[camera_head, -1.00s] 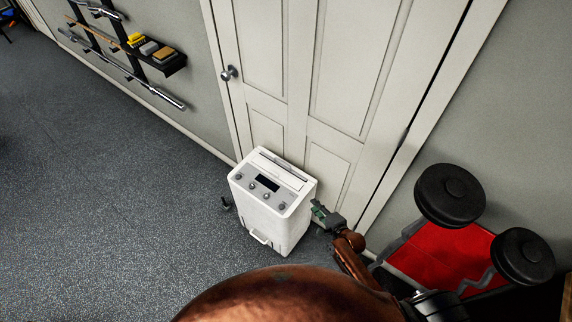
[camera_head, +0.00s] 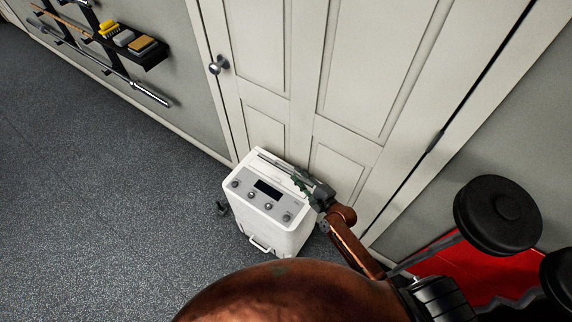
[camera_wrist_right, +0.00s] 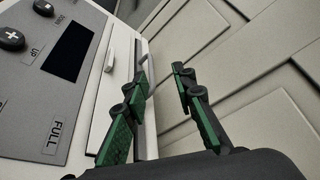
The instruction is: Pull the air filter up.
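A white appliance (camera_head: 268,230) with a sloped grey control panel stands on the floor by the door. Along the rear of its top runs a grey slot-like strip (camera_head: 275,164); I cannot tell clearly which part is the air filter. In the right wrist view a small raised white tab (camera_wrist_right: 109,54) shows beside the panel. My right gripper (camera_head: 298,181) is over the right rear of the appliance's top. In the right wrist view its green-padded fingers (camera_wrist_right: 158,80) are apart with nothing held, near the top's rear edge. My left gripper is not in view.
A panelled white door (camera_head: 330,90) rises close behind the appliance. A red bench (camera_head: 455,262) with black weights (camera_head: 497,215) stands at the right. A wall shelf (camera_head: 145,55) is at the upper left. The floor (camera_head: 110,190) at left is clear.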

